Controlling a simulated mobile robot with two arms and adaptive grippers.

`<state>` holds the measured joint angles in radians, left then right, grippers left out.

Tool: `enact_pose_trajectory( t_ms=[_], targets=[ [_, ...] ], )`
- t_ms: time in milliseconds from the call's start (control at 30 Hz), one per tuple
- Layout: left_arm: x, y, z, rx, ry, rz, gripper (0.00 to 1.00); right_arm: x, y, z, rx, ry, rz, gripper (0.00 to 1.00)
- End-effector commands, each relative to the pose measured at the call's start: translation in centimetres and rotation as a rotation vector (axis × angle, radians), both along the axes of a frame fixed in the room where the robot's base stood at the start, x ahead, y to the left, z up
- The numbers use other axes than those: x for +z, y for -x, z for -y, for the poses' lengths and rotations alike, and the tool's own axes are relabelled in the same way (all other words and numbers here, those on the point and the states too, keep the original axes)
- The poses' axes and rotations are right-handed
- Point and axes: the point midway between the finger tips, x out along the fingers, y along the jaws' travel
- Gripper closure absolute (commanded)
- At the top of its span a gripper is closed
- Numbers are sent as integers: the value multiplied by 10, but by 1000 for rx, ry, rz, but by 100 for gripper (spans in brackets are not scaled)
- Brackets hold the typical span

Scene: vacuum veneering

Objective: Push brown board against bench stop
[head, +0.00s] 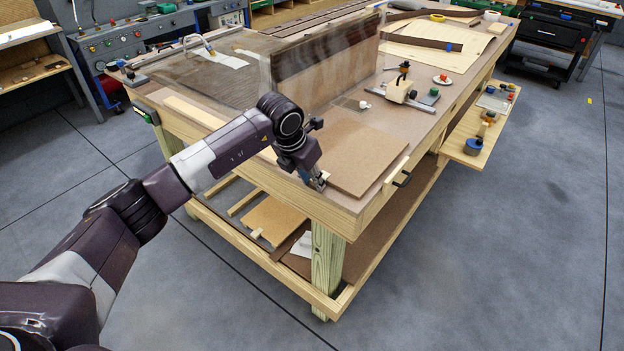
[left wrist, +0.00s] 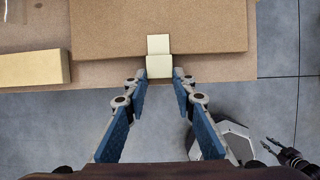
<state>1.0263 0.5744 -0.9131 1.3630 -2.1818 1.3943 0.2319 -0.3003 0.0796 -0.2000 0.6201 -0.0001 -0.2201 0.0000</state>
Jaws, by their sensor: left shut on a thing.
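The brown board (head: 362,158) lies flat on the near corner of the workbench. It also fills the top of the left wrist view (left wrist: 150,25). My left gripper (head: 318,183) is at the bench's near edge, beside the board's near side. In the left wrist view its blue fingers (left wrist: 160,88) are shut on a small pale block (left wrist: 158,66), which touches or overlaps the board's edge. A pale wooden strip (head: 397,178) on the right bench edge may be the bench stop; I cannot tell. My right gripper (left wrist: 272,150) seems to show small at the lower right of the left wrist view.
A pale bar (left wrist: 30,70) lies left of the board. A clear-and-brown upright panel (head: 325,65) stands behind it. A clamp-like tool (head: 400,90) and small items are farther back. A side shelf (head: 480,135) juts out right. The floor (head: 500,240) is clear.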

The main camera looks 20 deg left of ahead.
Motion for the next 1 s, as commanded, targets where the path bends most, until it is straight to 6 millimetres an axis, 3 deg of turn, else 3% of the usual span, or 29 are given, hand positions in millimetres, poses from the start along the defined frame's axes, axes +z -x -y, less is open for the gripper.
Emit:
enact_pose_trajectory(
  t_ms=[600,1000],
  targets=[
    [1,0,1,-1,0,2,100,-3,-1,0,0,0,1,76],
    [1,5,14,-2,1,2,100,-2,-1,0,0,0,1,76]
  ],
)
